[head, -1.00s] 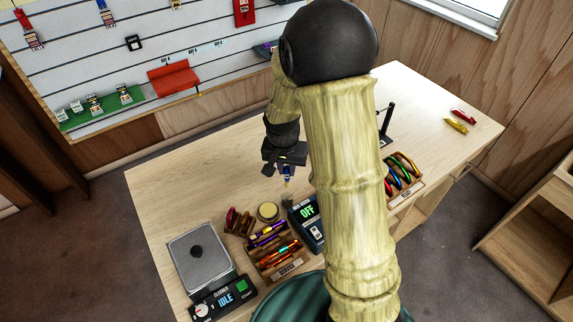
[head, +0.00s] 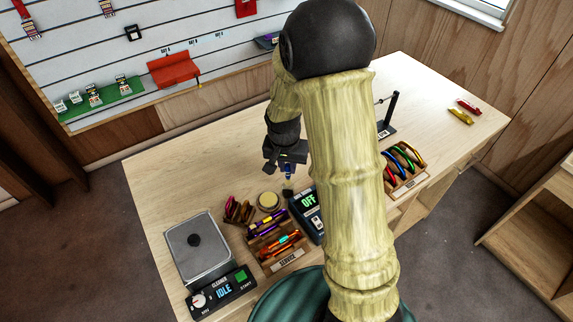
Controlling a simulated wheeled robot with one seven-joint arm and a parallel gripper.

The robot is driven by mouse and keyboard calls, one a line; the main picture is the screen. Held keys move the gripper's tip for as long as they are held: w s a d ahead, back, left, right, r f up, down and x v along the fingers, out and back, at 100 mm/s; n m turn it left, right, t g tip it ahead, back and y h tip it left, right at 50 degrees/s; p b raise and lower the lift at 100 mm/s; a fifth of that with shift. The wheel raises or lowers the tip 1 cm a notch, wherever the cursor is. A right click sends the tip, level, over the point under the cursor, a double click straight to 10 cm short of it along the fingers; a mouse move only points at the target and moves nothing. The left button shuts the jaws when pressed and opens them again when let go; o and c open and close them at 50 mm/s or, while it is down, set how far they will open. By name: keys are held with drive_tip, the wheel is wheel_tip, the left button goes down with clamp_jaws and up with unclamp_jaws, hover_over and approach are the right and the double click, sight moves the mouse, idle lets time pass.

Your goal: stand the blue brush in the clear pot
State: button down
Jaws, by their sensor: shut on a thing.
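My gripper (head: 286,161) is in the middle of the head view, pointing down over the bench. It is shut on the blue brush (head: 287,171), which hangs roughly upright with its pale lower end down. Directly below is a small dark, greyish shape (head: 288,193) on the bench, possibly the clear pot. The brush's lower end reaches this shape in the picture. I cannot tell whether it is inside, touching or just above it. The fingertips are small and partly dark against the brush.
A round tin (head: 268,200) stands left of the brush, and a device reading OFF (head: 308,202) stands close on the right. The service tray (head: 296,254) and cleaner (head: 197,250) are at front left. A gear rack (head: 409,184) is at right. The bench behind my gripper is clear.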

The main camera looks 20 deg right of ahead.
sight(288, 177)
drive_tip(key=shift+s, duration=0.15)
drive_tip(key=shift+f, duration=0.15)
idle(0.4)
drive_tip(key=shift+f+b, duration=0.35)
drive_tip(key=shift+b, duration=0.1)
drive_tip(key=shift+f+b, duration=1.2)
drive_tip(key=shift+f, duration=0.35)
drive_tip(key=c, duration=1.3)
unclamp_jaws()
drive_tip(key=r, duration=0.5)
drive_tip(key=s+a+r+b, duration=0.1)
drive_tip(key=r, duration=0.5)
drive_tip(key=s+r, duration=0.1)
drive_tip(key=r, duration=0.5)
drive_tip(key=shift+a+r, duration=0.15)
drive_tip(key=shift+a, duration=0.15)
